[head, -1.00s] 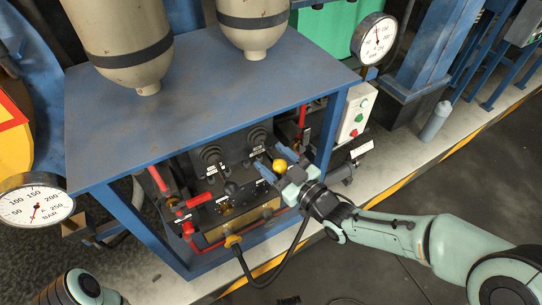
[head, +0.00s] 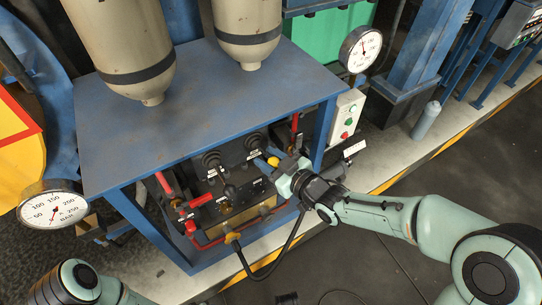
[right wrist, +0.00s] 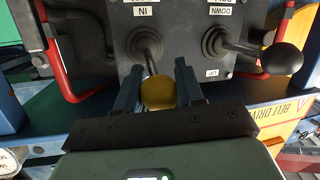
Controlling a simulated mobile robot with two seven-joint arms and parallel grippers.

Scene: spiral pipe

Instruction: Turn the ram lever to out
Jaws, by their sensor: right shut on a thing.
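The ram lever, with a yellow ball knob (right wrist: 158,92), stands out from the dark control panel (right wrist: 190,12) on a short rod from a ribbed rubber boot. My right gripper (head: 268,158) is shut on this knob, one finger on each side, as the right wrist view also shows (right wrist: 158,88). A label reading IN, upside down, sits beyond the boot in the right wrist view. Any label under the gripper is hidden. In the head view the hand covers most of the knob. My left gripper is not in view; only part of my left arm shows at the lower left.
A second lever with a black knob (right wrist: 281,59) stands beside it, labelled DOWN. Red pipes (right wrist: 55,60) and the blue bench frame (head: 326,135) surround the panel. A black hose (head: 270,266) hangs in front. A white button box (head: 346,116) is at right.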

